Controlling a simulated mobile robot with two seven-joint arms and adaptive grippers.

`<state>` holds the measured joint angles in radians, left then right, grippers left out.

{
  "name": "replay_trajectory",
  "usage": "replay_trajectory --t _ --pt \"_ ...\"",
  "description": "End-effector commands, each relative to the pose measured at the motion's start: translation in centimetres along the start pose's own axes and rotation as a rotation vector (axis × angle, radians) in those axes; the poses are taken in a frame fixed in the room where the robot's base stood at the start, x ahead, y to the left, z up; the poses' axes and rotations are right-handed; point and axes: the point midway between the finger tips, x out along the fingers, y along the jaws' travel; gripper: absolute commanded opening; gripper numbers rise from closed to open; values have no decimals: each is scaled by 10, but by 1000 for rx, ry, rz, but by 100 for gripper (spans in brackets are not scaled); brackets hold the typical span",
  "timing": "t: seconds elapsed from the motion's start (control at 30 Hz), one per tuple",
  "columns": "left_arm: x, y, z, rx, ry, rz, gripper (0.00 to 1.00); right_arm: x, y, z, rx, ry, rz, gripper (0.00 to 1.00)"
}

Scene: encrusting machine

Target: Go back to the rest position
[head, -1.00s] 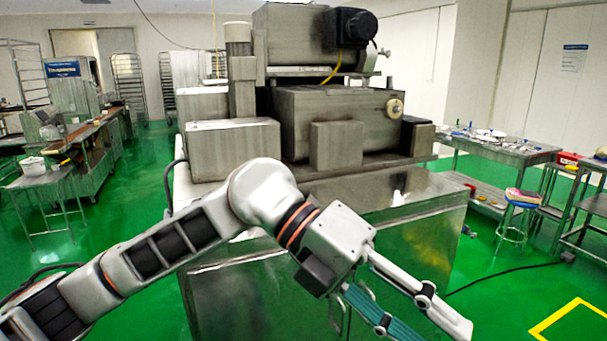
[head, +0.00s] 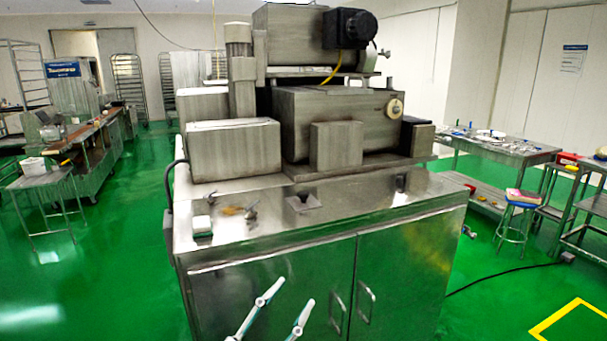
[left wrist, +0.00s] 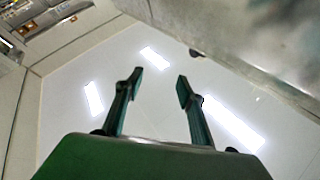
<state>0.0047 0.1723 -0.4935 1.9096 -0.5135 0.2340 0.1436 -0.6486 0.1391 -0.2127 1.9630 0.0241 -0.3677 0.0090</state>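My left gripper (head: 290,305) shows at the bottom middle of the head view, low in front of the machine's cabinet doors. Its two fingers are spread apart with nothing between them. In the left wrist view the same gripper (left wrist: 159,85) has its fingers apart and empty, against the bright ceiling lights. The encrusting machine (head: 340,122) stands on a steel cabinet (head: 405,265) straight ahead. My right gripper is in neither view.
A small steel table (head: 40,180) and a long bench stand at the left. Green floor (head: 110,260) is clear on the left. A black cable (head: 505,275) lies on the floor at right.

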Motion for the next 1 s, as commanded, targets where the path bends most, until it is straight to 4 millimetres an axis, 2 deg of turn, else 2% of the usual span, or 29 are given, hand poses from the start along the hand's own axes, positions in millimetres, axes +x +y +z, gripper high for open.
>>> replay_trajectory --t 0.03,0.1,0.17,0.3,0.43,0.5,0.6,0.7,0.8,1.0 --pt "-24 1 29 -35 -93 -29 39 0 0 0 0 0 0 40" --pt "-56 2 65 -72 -219 -65 39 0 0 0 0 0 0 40" --pt "-87 6 94 -103 -323 -88 39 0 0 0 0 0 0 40" --pt "-165 20 149 -169 -558 -126 39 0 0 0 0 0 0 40" --pt "-243 39 185 -227 -763 -142 39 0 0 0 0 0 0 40" --pt "-282 50 198 -255 -860 -145 39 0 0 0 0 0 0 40" --pt "-328 64 208 -286 -969 -142 39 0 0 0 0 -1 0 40" --pt "-359 73 213 -307 -1040 -139 39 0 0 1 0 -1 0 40" --pt "-375 78 215 -318 -1077 -136 39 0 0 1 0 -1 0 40" --pt "-379 79 215 -320 -1087 -135 39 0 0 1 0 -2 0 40"
